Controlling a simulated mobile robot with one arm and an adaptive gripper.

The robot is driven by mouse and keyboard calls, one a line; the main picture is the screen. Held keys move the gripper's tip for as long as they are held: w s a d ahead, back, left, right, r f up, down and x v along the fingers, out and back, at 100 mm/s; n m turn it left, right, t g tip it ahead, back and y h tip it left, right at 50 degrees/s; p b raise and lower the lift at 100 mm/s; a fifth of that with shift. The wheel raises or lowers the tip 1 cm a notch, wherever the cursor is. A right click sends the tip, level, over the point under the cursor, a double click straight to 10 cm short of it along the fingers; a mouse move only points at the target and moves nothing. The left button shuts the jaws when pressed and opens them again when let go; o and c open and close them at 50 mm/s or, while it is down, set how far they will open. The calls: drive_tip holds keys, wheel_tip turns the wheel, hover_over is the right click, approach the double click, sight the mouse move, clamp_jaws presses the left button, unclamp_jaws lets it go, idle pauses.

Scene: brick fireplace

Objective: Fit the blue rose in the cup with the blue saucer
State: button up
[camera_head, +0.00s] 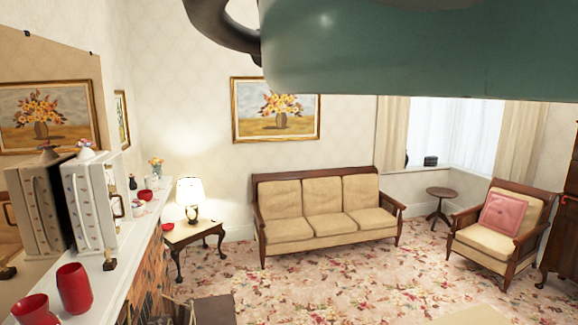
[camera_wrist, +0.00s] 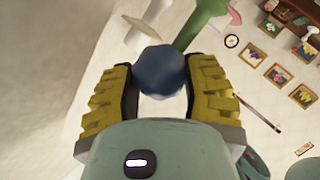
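In the wrist view, a rounded dark blue thing (camera_wrist: 161,68), which looks like the blue rose's head, sits between the yellow-padded fingers of my gripper (camera_wrist: 160,84). The fingers press in on it from both sides, and no support shows under it. A green stem-like piece (camera_wrist: 203,22) runs up and to the right beyond it; I cannot tell if it belongs to the rose. A pale flat piece (camera_wrist: 140,38) shows beside it. In the head view my teal arm crosses the top, and my gripper is out of sight. I see no cup with a blue saucer in either view.
A white mantel shelf (camera_head: 100,285) runs along the left with red vases (camera_head: 73,288), a white box-like object (camera_head: 88,205) and small flower vases (camera_head: 156,168). A lamp table (camera_head: 207,231), a sofa (camera_head: 322,212) and an armchair (camera_head: 492,243) stand farther back. Carpeted floor (camera_head: 350,275) is open between.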

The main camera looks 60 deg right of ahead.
drive_tip(key=o, duration=0.5)
drive_tip(key=shift+c, duration=0.2)
wheel_tip(320, 180, up, 10)
drive_tip(key=shift+r, duration=0.1)
idle(0.8)
